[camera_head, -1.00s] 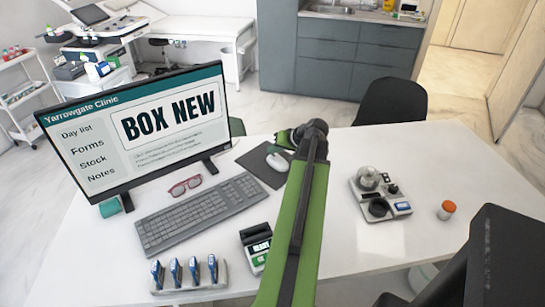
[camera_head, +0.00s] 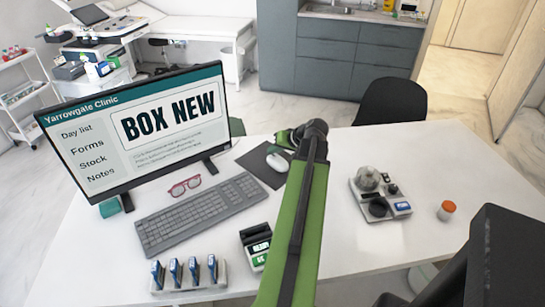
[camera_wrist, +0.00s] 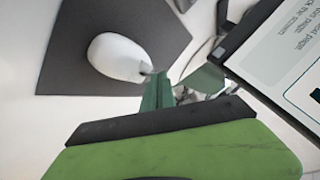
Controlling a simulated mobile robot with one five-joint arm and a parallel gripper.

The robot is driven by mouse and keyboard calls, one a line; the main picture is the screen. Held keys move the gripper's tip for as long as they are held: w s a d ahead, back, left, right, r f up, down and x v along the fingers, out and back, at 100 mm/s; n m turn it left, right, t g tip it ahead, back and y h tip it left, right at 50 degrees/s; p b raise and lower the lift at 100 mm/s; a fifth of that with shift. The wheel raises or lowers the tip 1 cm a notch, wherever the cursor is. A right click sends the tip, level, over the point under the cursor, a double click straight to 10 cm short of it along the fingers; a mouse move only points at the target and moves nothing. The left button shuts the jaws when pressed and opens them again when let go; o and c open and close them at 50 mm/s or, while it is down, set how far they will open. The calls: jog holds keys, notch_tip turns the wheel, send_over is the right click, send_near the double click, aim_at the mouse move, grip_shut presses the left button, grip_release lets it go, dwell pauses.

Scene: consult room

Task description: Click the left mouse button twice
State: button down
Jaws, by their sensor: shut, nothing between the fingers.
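The white mouse (camera_head: 277,162) lies on a dark grey mat (camera_head: 256,156) to the right of the monitor. In the wrist view the mouse (camera_wrist: 118,57) is whole in sight on the mat (camera_wrist: 60,75). My gripper (camera_head: 286,136) is just beyond the mouse in the head view, partly hidden by my green arm. In the wrist view my shut, empty gripper (camera_wrist: 154,84) has its tip right beside the mouse's end; I cannot tell if they touch. The monitor (camera_head: 141,130) reads "BOX NEW" in large letters above small text.
A grey keyboard (camera_head: 201,214) and red glasses (camera_head: 184,186) lie before the monitor. Several blue-topped devices stand in a holder (camera_head: 190,277). A small device (camera_head: 257,247) is left of my arm. An instrument tray (camera_head: 381,195) and orange-capped bottle (camera_head: 446,210) stand right, with bare desk around.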

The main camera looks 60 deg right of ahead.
aim_at(274, 158)
jog(key=shift+f+b, duration=0.45)
jog(key=shift+f, duration=0.25)
dwell(0.5)
dwell(0.3)
jog(key=shift+r+p, duration=0.5)
jog(key=shift+r, duration=0.25)
notch_tip(274, 158, up, 5)
jog(key=p, duration=0.5)
dwell(2.2)
